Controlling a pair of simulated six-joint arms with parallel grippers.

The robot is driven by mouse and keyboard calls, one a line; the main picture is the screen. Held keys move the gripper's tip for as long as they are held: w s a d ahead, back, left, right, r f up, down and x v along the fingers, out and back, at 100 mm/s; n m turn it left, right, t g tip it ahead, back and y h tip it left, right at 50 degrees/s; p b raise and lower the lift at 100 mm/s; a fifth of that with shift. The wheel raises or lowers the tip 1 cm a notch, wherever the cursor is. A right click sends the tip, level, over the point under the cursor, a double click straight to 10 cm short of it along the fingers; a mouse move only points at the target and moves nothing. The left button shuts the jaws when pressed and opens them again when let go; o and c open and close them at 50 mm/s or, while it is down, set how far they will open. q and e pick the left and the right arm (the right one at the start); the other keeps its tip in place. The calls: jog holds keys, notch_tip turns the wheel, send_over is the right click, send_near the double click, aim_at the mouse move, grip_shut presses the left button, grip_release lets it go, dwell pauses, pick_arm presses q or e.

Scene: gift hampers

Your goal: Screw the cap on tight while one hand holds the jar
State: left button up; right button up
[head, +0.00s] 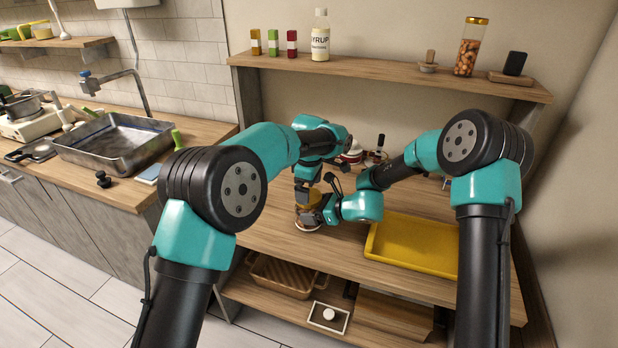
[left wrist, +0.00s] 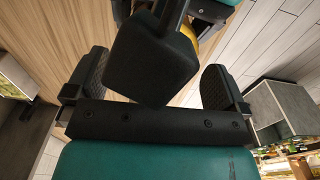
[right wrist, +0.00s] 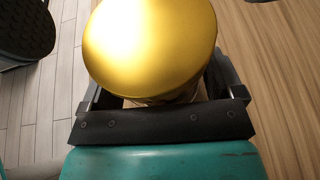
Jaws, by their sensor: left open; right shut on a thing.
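The jar with a gold cap (head: 313,197) stands on the wooden worktop, mostly hidden by my grippers in the head view. In the right wrist view the round gold cap (right wrist: 150,45) sits on top and covers most of the jar body (right wrist: 160,101). My right gripper (head: 312,214) is shut on the jar body below the cap. My left gripper (head: 307,186) is open above and beside the cap. In the left wrist view its two fingers are apart (left wrist: 155,88), with a dark block showing between them. How tight the cap is cannot be seen.
A yellow tray (head: 412,248) lies right of the jar on the worktop. Behind my arms stand small red and white items (head: 352,152). A shelf above holds a syrup bottle (head: 320,38) and a nut jar (head: 470,50). A metal basin (head: 115,140) is on the left counter.

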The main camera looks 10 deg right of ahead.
pick_arm(q)
jog(key=shift+f, duration=1.5)
jog(key=c, duration=0.8)
jog(key=shift+m, duration=1.7)
jog(key=shift+c, duration=0.2)
jog(key=o, duration=0.8)
jog(key=shift+o, duration=0.2)
jog(key=shift+r, duration=0.1)
jog(key=shift+r, duration=2.2)
